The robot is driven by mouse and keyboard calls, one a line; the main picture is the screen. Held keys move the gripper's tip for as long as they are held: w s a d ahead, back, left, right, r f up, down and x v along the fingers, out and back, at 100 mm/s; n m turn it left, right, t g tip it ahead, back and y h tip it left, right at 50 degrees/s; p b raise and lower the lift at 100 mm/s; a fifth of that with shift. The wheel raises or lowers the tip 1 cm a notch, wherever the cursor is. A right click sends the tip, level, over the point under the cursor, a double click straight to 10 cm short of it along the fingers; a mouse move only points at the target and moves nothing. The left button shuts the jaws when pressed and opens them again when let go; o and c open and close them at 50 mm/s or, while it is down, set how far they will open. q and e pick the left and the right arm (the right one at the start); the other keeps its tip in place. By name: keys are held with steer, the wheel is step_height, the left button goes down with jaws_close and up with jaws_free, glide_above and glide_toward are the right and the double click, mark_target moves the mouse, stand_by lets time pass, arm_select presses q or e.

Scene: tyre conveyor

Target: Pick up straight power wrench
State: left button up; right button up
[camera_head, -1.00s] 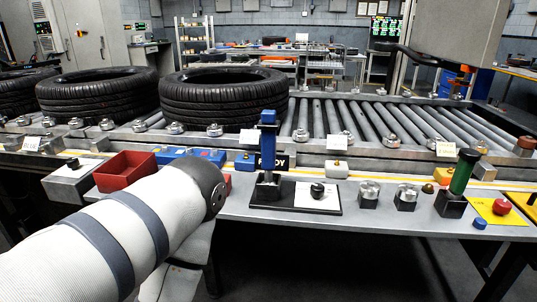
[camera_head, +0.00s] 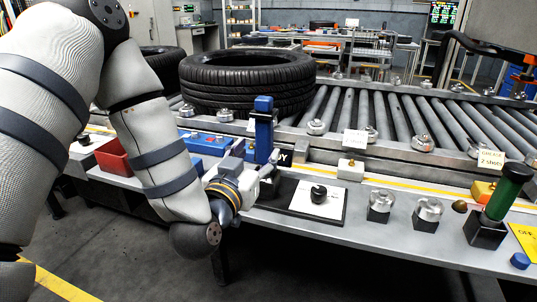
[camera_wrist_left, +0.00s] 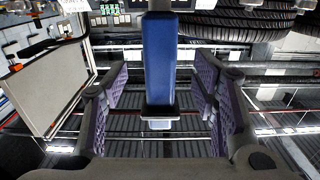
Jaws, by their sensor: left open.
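A blue upright tool (camera_head: 264,130), which looks like the straight power wrench, stands on the front edge of the workbench. Its lower part is partly hidden behind my left gripper (camera_head: 268,170). In the left wrist view the blue tool (camera_wrist_left: 159,60) shows between the two open fingers of my left gripper (camera_wrist_left: 160,92), with a visible gap on each side. The fingers have purple pads. My right gripper is not in view.
A black base with a white plate and knob (camera_head: 318,194) lies right of the gripper. A green-handled tool (camera_head: 510,188) stands further right. A red bin (camera_head: 112,157) is at left. A tyre (camera_head: 247,80) rests on the roller conveyor (camera_head: 395,108) behind.

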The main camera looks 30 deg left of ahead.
mark_target(262, 140)
arm_select(q)
steer(key=x, duration=0.2)
steer(key=r+x, duration=0.1)
steer(key=x, duration=0.2)
steer(key=shift+w+r, duration=0.1)
steer(key=shift+w, duration=0.15)
jaws_close()
steer(key=shift+r, duration=0.1)
